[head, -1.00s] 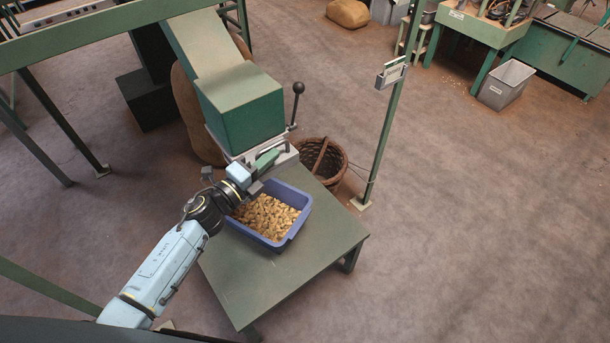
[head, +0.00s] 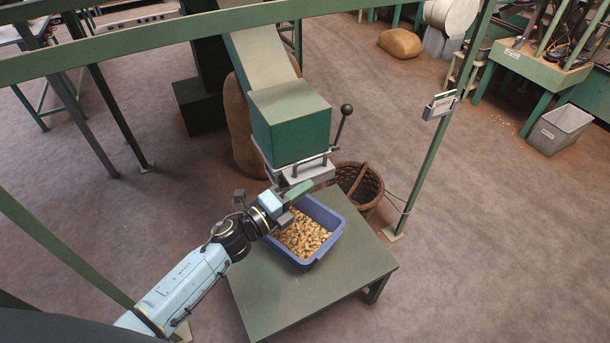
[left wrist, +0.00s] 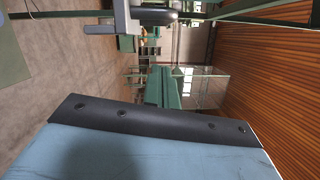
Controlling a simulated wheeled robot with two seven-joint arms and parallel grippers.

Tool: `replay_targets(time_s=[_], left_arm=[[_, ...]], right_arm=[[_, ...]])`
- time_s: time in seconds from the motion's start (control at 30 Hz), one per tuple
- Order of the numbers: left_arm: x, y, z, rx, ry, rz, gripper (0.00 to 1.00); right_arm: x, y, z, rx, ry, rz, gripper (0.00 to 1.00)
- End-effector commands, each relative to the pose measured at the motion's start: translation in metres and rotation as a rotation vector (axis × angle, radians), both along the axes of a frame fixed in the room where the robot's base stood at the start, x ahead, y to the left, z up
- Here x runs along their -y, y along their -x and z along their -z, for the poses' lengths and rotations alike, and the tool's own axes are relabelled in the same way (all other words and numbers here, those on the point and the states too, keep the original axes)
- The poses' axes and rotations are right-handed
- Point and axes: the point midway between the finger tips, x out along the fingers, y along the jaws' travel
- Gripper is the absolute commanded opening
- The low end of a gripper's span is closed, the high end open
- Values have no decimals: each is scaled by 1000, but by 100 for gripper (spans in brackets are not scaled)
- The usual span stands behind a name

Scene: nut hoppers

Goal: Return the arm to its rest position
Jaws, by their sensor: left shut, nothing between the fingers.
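My left arm comes in from the lower left in the head view. The gripper partly hides the bin's left side. I cannot tell whether it touches the outlet or the rim. The bin holds nuts (head: 302,235) and stands on a green table (head: 290,295). The green hopper (head: 290,125) has a lever with a black knob (head: 346,110) pointing up. My right gripper is not in view.
A wicker basket (head: 361,185) stands behind the table. A green post (head: 440,130) with a small sign stands to its right. A green beam (head: 180,48) crosses the top. A brown sack (head: 247,130) is behind the hopper.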

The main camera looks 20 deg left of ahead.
Motion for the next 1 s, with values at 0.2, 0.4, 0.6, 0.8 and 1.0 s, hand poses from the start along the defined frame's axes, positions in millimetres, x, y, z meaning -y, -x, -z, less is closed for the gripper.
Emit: replay_targets(time_s=[0.2, 0.4, 0.6, 0.8, 1.0], left_arm=[[-23, 41, 4, -1, 0, 4, 0], [-33, 59, 4, 0, 2, 4, 0], [-36, 62, 3, 1, 2, 5, 0], [-42, 62, 24, -67, 45, -29, 0], [-74, 82, 138, -434, 279, -245, 0]], right_arm=[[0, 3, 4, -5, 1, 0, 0], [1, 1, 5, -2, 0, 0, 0], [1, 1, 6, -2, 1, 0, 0], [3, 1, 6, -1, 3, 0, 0], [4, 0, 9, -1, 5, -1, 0]])
